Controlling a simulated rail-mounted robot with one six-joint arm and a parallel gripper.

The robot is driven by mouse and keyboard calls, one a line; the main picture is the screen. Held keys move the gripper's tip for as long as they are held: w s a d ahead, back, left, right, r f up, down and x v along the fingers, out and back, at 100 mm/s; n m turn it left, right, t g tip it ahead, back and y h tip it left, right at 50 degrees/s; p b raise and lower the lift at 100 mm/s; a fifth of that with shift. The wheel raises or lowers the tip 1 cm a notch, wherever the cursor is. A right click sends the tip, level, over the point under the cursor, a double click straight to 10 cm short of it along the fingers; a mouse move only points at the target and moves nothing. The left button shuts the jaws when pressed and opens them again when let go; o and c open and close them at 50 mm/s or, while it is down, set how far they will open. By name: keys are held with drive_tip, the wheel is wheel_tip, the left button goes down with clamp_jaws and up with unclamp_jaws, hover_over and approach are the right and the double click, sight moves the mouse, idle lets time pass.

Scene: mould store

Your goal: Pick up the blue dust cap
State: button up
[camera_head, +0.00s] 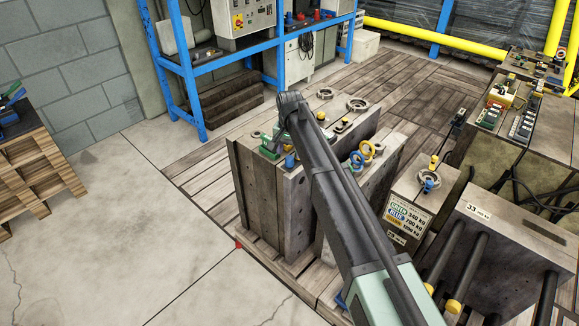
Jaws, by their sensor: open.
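A small blue piece (290,160) shows at the upper edge of the front mould block (285,205), just left of my arm; it may be the blue dust cap, but it is too small to be sure.
More mould blocks stand at the right, one with dark rods and a white "33" label (479,212). A blue shelf frame (187,75) with a control cabinet stands behind. A wooden pallet stack (35,165) is at the left. The concrete floor between is clear.

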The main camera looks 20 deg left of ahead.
sight(290, 156)
wheel_tip(290, 156, down, 4)
drive_tip(key=shift+r+b, duration=0.2)
drive_tip(key=shift+b, duration=0.8)
drive_tip(key=shift+r, duration=0.25)
drive_tip(key=c, duration=0.9)
drive_tip(key=shift+p, duration=0.3)
drive_tip(key=shift+c, duration=0.2)
wheel_tip(290, 156, up, 20)
drive_tip(key=p, duration=2)
drive_tip(key=shift+r, duration=0.15)
